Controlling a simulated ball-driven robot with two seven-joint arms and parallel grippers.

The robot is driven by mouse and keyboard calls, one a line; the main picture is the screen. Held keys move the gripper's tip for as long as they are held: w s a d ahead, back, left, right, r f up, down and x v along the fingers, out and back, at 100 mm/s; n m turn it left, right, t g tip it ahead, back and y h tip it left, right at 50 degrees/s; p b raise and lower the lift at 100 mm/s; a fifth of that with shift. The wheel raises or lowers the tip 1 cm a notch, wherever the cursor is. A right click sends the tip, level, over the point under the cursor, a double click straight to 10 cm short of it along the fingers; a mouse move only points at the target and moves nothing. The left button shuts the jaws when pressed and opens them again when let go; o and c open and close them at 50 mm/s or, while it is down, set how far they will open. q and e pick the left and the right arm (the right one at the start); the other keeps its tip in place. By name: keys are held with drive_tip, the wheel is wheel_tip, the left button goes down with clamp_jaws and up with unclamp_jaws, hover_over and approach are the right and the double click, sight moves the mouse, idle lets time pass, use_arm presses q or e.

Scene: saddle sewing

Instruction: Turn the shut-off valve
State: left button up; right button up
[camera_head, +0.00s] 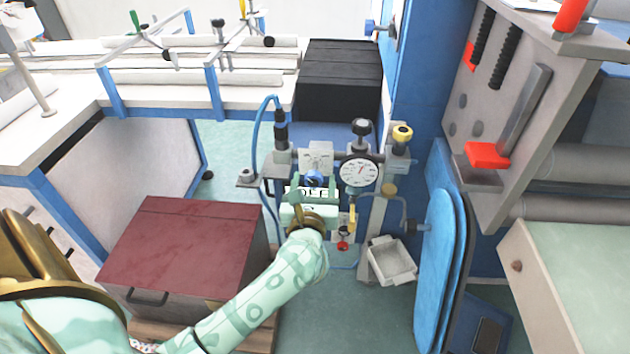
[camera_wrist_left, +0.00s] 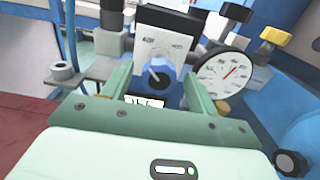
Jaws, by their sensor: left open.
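A blue rotary knob (camera_head: 314,178) with a white pointer mark sits below a pale label plate (camera_head: 317,157) on the pipe assembly. It also shows in the left wrist view (camera_wrist_left: 158,77), between my finger tips. I cannot tell for certain that this knob is the shut-off valve. My left gripper (camera_head: 311,189) is open, with one finger on each side of the knob; gaps show between the fingers and the knob in the wrist view. The gripper's body hides the lower part of the assembly. My right gripper is in neither view.
A round dial gauge (camera_head: 360,171) stands right of the knob. A black knob (camera_head: 361,127) and a yellow knob (camera_head: 402,133) are above it. A grey bin (camera_head: 392,261) is at lower right, a dark red chest (camera_head: 185,245) at left, and a blue panel (camera_head: 440,260) at right.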

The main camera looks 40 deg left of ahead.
use_arm(q)
drive_tip(key=shift+w+a, duration=0.4)
drive_tip(key=shift+w, duration=0.15)
drive_tip(key=c, duration=1)
